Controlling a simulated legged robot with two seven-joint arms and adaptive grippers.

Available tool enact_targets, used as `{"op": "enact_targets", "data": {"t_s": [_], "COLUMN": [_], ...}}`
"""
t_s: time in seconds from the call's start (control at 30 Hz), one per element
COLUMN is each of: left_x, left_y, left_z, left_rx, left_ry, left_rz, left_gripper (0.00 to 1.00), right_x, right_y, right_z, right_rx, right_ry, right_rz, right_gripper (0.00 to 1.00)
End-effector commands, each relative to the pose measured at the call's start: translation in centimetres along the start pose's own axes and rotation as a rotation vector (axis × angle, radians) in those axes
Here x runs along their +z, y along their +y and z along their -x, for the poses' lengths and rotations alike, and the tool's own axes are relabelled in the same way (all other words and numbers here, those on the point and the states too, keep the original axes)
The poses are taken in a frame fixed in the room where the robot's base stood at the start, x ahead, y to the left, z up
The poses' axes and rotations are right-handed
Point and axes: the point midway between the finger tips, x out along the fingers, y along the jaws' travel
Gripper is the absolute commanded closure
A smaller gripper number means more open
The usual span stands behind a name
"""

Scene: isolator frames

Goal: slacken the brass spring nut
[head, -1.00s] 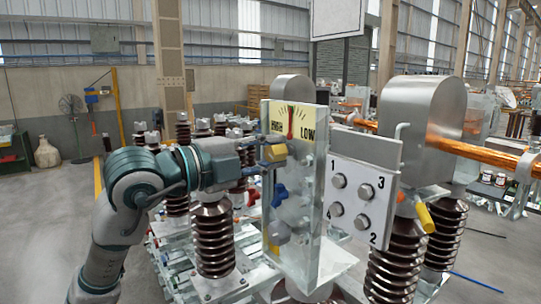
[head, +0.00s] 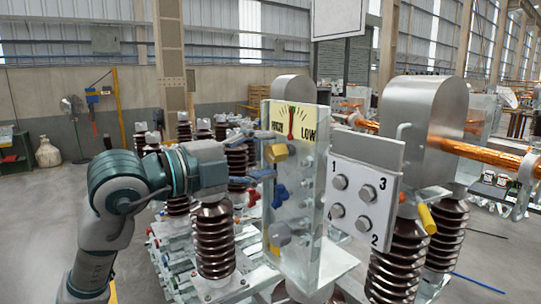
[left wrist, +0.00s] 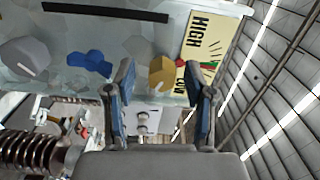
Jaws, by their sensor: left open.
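The brass spring nut (head: 277,153) sticks out of the left face of the clear upright panel, just below the HIGH/LOW gauge plate (head: 292,121). In the left wrist view the nut (left wrist: 162,74) shows between the two blue-padded fingers, with the gauge plate (left wrist: 210,48) beside it. My left gripper (head: 264,174) is open and empty. In the head view its fingers are a little below and left of the nut. Whether they touch the panel I cannot tell. My right gripper is out of view.
A blue knob (head: 279,195) and a grey knob (head: 279,235) sit below the nut on the same panel. A plate with numbered bolts (head: 358,200) stands to the right. Brown ribbed insulators (head: 214,240) stand close below my left arm.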

Motion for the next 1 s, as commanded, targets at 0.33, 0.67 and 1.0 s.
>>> {"op": "enact_targets", "data": {"t_s": [0.33, 0.67, 1.0], "left_x": [0.4, 0.4, 1.6], "left_y": [0.2, 0.3, 2.0], "left_z": [7.5, 9.7, 8.0], "left_rx": [0.001, 0.004, 0.007], "left_ry": [-0.004, -0.002, 0.061], "left_rz": [0.002, 0.004, 0.033], "left_gripper": [0.46, 0.46, 0.46], "right_x": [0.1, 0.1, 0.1], "right_y": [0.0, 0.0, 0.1], "right_z": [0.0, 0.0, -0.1], "right_rx": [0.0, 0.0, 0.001], "right_ry": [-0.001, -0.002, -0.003], "right_rz": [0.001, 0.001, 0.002], "right_gripper": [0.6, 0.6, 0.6]}}
